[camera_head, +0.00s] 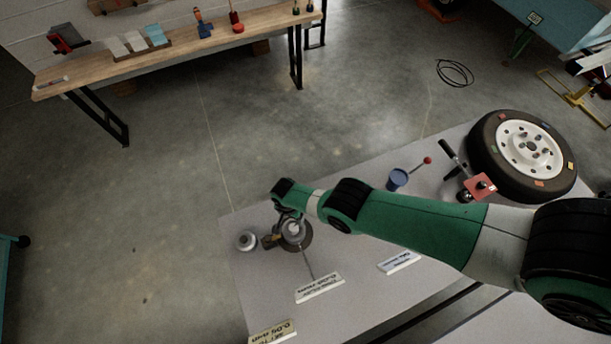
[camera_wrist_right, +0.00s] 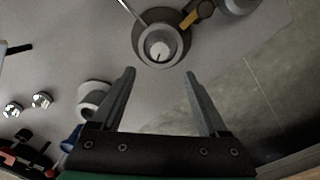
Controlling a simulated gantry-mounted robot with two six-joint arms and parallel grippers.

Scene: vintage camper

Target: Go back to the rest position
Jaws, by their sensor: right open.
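My right arm reaches in from the right over a grey table (camera_head: 350,301) in the head view. My right gripper (camera_wrist_right: 160,78) is open and empty in the right wrist view, with its two fingers apart and bare tabletop between them. Just beyond the fingertips is a round grey part with a pale centre on a dark dish (camera_wrist_right: 158,38). In the head view this dish (camera_head: 303,243) lies under the gripper, which partly hides it. I cannot tell the height of the gripper above it. My left gripper is not in view.
A small round metal piece (camera_head: 246,240), a blue cup (camera_head: 397,180), a red-handled tool (camera_head: 480,187) and a wheel (camera_head: 486,150) are on the table. White label signs (camera_head: 320,288) stand near the front. A wooden workbench (camera_head: 180,45) is at the back left, with clear floor between.

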